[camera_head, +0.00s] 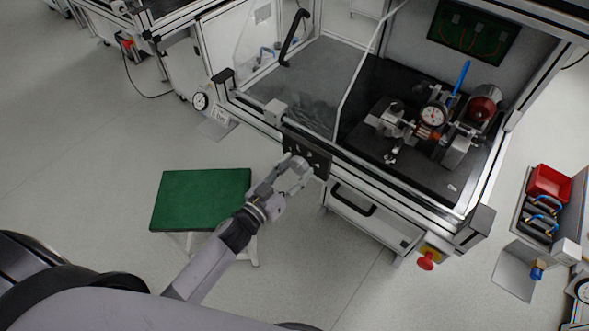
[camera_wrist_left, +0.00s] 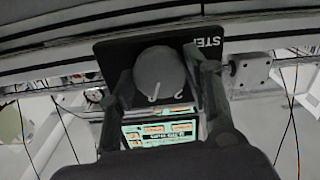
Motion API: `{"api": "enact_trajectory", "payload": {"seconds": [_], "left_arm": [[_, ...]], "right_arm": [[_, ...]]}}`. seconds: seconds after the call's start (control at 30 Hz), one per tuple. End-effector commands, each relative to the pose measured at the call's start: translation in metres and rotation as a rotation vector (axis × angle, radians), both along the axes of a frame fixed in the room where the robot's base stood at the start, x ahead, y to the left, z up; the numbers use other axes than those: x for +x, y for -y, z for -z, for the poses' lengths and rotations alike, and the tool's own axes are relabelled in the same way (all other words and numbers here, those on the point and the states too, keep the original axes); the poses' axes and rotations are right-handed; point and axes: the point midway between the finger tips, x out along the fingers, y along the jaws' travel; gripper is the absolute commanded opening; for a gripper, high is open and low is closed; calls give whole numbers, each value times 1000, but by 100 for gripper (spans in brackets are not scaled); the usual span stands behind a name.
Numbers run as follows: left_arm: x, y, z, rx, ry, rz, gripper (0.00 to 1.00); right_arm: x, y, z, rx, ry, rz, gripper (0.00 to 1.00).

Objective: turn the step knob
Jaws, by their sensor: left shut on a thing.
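The step knob (camera_wrist_left: 160,72) is a round dark grey knob in the left wrist view. It sits on a black panel (camera_wrist_left: 112,50) with white letters, partly covered, that begin "STE". My left gripper (camera_head: 294,164) is at this small black panel (camera_head: 317,157) on the front rail of the test bench in the head view. Its two fingers lie on either side of the knob and are shut on it. In the head view the gripper largely hides the knob. My right gripper is in neither view.
The bench (camera_head: 368,178) holds a test rig with a dial gauge (camera_head: 433,116) behind the rail. A red emergency button (camera_head: 426,261) sticks out at its lower right corner. A green-topped stool (camera_head: 200,198) stands left of my forearm. A red bin (camera_head: 548,182) is at far right.

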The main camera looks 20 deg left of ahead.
Motion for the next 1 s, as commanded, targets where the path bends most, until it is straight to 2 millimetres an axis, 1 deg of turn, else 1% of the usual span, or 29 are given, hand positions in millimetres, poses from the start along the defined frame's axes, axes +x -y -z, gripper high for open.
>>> {"api": "enact_trajectory", "payload": {"seconds": [0.17, 0.37, 1.0], "left_arm": [[0, 0, 0, 19, 7, 0, 18], [0, 0, 0, 99, 36, 0, 18], [0, 0, 1, 582, 210, 0, 18]], "right_arm": [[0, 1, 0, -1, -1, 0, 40], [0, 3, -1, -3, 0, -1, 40], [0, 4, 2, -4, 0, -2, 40]]}}
